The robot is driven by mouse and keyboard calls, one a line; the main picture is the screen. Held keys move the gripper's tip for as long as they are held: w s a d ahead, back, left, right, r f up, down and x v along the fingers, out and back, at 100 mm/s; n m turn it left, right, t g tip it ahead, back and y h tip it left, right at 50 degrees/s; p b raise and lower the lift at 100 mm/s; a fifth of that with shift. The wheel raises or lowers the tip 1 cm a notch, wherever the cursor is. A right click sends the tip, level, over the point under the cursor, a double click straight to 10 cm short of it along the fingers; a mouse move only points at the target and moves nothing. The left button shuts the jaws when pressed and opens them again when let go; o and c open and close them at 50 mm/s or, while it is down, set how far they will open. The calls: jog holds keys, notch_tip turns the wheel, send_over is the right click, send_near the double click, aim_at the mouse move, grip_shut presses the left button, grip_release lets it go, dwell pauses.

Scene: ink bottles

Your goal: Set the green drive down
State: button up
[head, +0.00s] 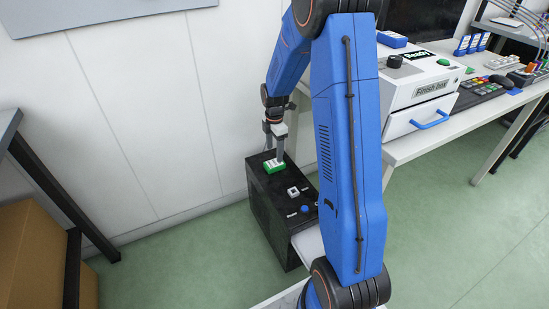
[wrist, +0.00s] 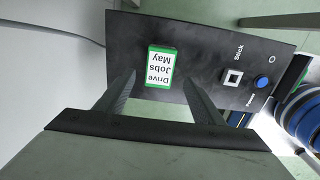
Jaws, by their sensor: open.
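The green drive (head: 274,166) lies flat on top of the black computer box (head: 262,217), toward its far end. In the wrist view the drive (wrist: 161,66) shows a green edge and a white label reading "Drive Jobs May". My gripper (head: 275,143) is just above the drive in the head view. In the wrist view its two fingers (wrist: 160,85) are spread apart, with the drive seen between and beyond the tips. The fingers are open and hold nothing. I cannot tell the exact gap between fingertips and drive.
The box top also has a white square socket marked "Stick" (wrist: 232,77) and a blue button (wrist: 262,82). A shelf with a cardboard box (head: 32,255) stands left.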

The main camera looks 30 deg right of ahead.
jog(key=s+a+r+m+t, duration=0.1)
jog(key=s+a+r+m, duration=0.25)
jog(key=s+r, duration=0.6)
jog(key=s+a+r+m+t, duration=0.1)
jog(key=s+a+r+m, duration=0.35)
jog(key=r, duration=0.75)
jog(key=s+a+r+m+t, duration=0.1)
jog(key=s+m, duration=0.4)
jog(key=s, duration=0.6)
jog(key=s+a+r+m+t, duration=0.1)
jog(key=s+m, duration=0.4)
jog(key=s, duration=0.6)
jog(key=shift+s+a+r+t, duration=0.15)
jog(key=shift+a+r+t, duration=0.3)
jog(key=shift+r, duration=0.4)
